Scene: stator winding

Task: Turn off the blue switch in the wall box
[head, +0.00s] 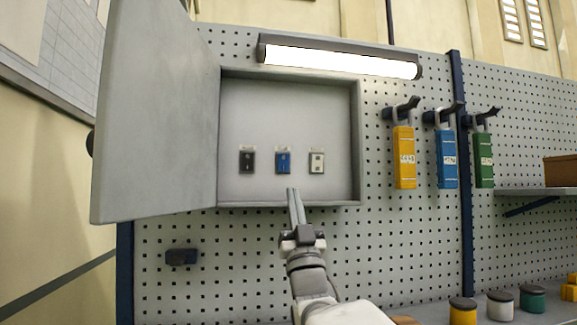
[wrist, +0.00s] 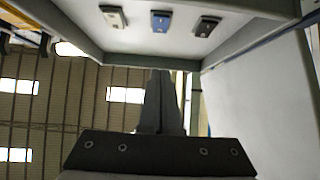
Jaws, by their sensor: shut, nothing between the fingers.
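The blue switch (head: 283,162) is the middle one of three in the open grey wall box (head: 289,100), between a black switch (head: 247,161) and a white switch (head: 316,162). My gripper (head: 293,192) is shut and empty. In the head view its fingertips show just below the blue switch, by the lower edge of the box. In the wrist view the blue switch (wrist: 160,21) shows at the top, beyond my shut fingers (wrist: 161,75), with a visible gap between. I cannot tell whether the switch is on or off.
The box door (head: 160,110) stands open to the left. A lit lamp (head: 340,61) is above the box. Yellow (head: 404,158), blue (head: 447,158) and green (head: 484,160) padlocks hang on hooks at the right. Small jars (head: 500,305) stand at the lower right.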

